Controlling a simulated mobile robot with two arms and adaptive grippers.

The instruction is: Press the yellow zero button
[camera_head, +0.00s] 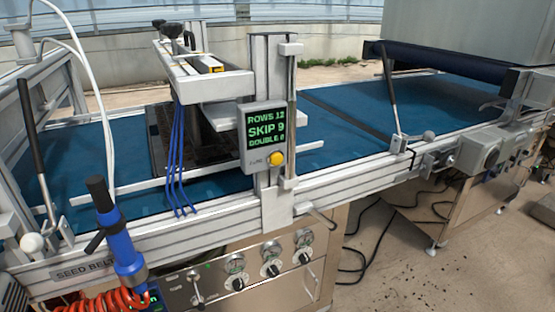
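The yellow zero button (277,158) sits at the lower right of a small grey counter box (261,137). The box is mounted on an upright metal post at the middle of the seeder. Its dark screen shows green text reading "ROWS 12", "SKIP 9" and "DOUBLE 0", though the last digit is hard to read. A small label left of the button is too small to read surely. Nothing covers the button. Neither of my grippers shows in the head view.
A blue belt (360,120) runs along the seeder behind the aluminium front rail (350,192). A metal lever (390,92) stands right of the box. A blue-and-black tool (120,240) with an orange coiled hose is at lower left. Knobs and gauges line the front panel.

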